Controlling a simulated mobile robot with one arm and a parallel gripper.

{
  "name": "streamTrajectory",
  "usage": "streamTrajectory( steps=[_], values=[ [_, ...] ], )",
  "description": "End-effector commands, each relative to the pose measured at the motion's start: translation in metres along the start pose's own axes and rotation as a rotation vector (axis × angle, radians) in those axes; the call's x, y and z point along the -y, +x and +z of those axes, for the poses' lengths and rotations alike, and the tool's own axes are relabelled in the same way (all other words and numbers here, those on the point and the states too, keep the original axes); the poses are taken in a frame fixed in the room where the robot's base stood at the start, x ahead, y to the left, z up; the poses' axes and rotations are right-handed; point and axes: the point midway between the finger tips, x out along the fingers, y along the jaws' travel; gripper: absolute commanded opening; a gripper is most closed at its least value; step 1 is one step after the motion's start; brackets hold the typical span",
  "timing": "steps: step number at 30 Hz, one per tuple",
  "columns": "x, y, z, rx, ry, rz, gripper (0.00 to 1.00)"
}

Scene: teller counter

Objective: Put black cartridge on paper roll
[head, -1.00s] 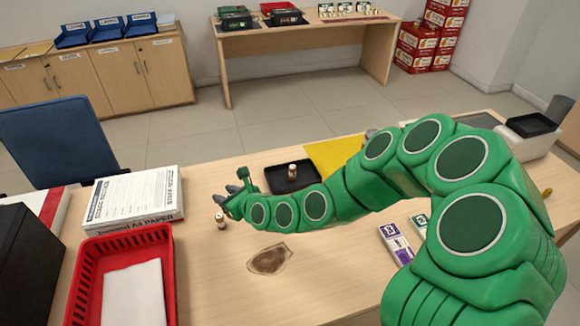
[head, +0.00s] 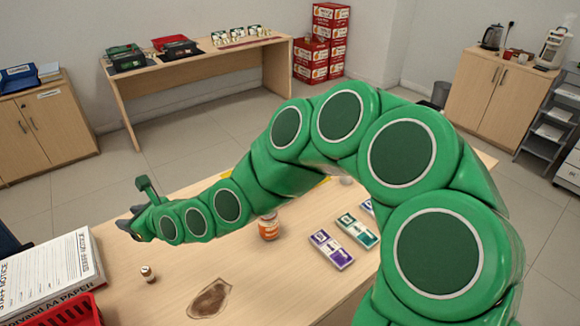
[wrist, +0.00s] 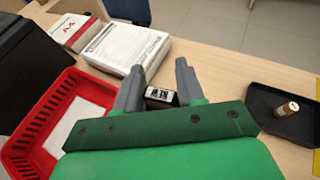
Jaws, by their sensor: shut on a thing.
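A small black cartridge with a white "NEW" label (wrist: 160,97) sits between the fingertips of my gripper (wrist: 158,92) in the wrist view. My gripper is shut on it. In the head view my gripper (head: 126,224) is above the left part of the counter, beyond a small brown-and-white roll (head: 147,273) that stands upright on the counter. The cartridge cannot be made out there. A similar banded roll (wrist: 287,109) stands in a black tray (wrist: 262,95) at the right of the wrist view. I cannot tell whether either is the paper roll.
The paper stack (head: 55,275) and red basket (head: 65,312) are at the left. A brown patch (head: 209,298) lies in front.

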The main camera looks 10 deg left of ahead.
Motion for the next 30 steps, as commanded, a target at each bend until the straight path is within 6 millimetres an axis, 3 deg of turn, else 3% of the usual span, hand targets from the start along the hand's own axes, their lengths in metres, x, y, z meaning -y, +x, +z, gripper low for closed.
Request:
streamTrajectory(
  steps=[8,19,30],
  values=[
    [0.064,-0.013,0.01,-0.001,0.022,-0.054,0.09],
    [0.184,-0.056,0.014,0.002,0.06,-0.148,0.09],
    [0.245,-0.089,0.004,-0.002,0.078,-0.193,0.09]
  ],
)
